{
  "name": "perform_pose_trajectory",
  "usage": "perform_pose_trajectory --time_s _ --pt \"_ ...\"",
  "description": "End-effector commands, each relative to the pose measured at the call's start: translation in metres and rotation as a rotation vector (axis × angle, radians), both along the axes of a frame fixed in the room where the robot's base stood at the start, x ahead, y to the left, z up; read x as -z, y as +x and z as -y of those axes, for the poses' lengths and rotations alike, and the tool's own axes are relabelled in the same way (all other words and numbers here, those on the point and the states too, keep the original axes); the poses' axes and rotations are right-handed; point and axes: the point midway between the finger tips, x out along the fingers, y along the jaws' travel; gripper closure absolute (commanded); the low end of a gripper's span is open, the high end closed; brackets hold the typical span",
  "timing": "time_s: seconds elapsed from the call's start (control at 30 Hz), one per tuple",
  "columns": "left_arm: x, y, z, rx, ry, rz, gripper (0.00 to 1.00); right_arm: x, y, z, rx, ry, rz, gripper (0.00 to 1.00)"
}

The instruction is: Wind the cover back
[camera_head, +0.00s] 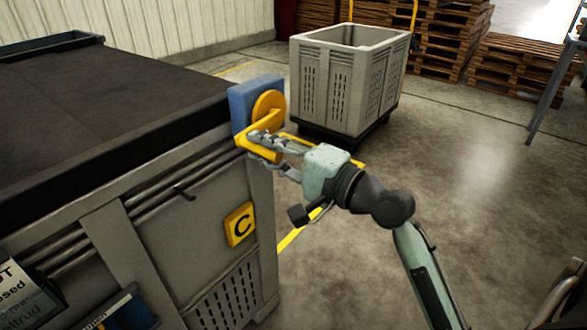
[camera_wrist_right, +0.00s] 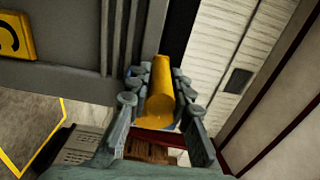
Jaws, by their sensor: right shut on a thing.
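A dark cover (camera_head: 100,100) lies over the top of the large grey bin marked C at the left in the head view. A yellow crank (camera_head: 268,105) is mounted on a blue box (camera_head: 241,102) at the bin's near right corner. My right gripper (camera_head: 262,144) is shut on the crank's yellow handle. In the right wrist view the handle (camera_wrist_right: 160,90) lies between the two fingers of my right gripper (camera_wrist_right: 162,100). The fingers hide part of the handle in the head view. My left gripper is not in view.
A yellow C plate (camera_head: 240,224) is on the bin's front wall (camera_head: 170,235). A grey slatted crate (camera_head: 345,85) stands behind the crank, with wooden pallets (camera_head: 510,70) at the back right. The concrete floor at the right is mostly clear.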

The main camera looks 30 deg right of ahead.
Motion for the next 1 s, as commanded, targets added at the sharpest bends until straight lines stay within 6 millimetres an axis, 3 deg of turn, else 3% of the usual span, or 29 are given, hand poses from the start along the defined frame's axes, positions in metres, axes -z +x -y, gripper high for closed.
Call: perform_pose_trajectory --time_s 0.1,0.43,0.7,1.0 --pt "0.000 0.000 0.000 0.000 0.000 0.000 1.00 -0.011 -0.001 -0.001 0.003 -0.001 0.006 1.00" --pt "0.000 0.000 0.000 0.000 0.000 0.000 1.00 -0.012 -0.001 -0.003 -0.002 -0.001 0.000 1.00" --pt "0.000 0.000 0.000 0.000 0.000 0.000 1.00 -0.042 0.001 0.003 -0.003 -0.003 0.004 1.00" --pt "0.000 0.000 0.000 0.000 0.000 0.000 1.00 -0.059 0.004 0.011 -0.001 -0.003 0.003 1.00"
